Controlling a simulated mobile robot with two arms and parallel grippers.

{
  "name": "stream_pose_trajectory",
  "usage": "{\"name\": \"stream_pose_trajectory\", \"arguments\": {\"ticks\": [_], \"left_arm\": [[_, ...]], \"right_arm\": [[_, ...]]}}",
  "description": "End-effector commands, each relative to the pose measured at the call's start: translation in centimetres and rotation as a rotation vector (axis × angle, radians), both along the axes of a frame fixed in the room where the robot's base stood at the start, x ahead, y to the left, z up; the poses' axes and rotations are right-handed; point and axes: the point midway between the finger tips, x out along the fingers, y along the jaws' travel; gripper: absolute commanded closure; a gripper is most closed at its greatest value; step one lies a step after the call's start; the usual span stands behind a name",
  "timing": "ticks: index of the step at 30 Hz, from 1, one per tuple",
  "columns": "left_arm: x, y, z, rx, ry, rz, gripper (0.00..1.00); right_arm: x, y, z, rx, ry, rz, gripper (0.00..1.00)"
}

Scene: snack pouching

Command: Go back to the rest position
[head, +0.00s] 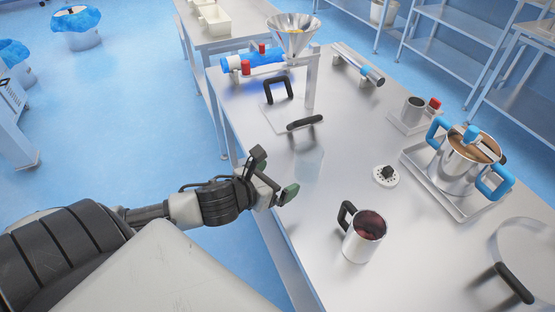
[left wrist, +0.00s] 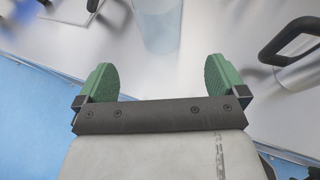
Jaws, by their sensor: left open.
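My left gripper (head: 276,177) is open and empty at the left edge of the metal table (head: 330,195). In the left wrist view its two green finger pads (left wrist: 160,80) stand wide apart with nothing between them. A clear, pale pouch-like object (head: 309,164) stands on the table just beyond the fingers; it also shows at the top of the left wrist view (left wrist: 158,25). It is apart from the gripper. My right gripper is in neither view.
A metal mug (head: 357,246) with dark red contents stands right of my left gripper. A metal funnel (head: 293,42) on a stand is at the back. A pot (head: 457,173) with blue handles sits on a tray (head: 425,177) at the right. A white perforated disc (head: 385,179) lies between.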

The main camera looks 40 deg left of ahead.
Motion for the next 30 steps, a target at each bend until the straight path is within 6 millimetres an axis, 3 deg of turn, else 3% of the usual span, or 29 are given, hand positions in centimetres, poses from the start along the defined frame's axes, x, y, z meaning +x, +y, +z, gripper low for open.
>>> {"name": "stream_pose_trajectory", "arguments": {"ticks": [9,14,24,30], "left_arm": [[-0.1,-0.1,-0.2,-0.026,0.009,0.016,0.00],[-1.3,-0.6,-1.4,-0.266,0.091,0.182,0.00],[-7.7,-3.0,-5.9,-1.229,0.358,1.002,0.00],[-11.9,-4.9,-7.6,-1.677,0.404,1.536,0.00]], "right_arm": [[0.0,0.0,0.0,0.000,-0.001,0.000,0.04],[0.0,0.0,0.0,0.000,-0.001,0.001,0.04],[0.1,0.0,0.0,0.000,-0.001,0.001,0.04],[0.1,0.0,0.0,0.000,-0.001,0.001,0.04]]}}
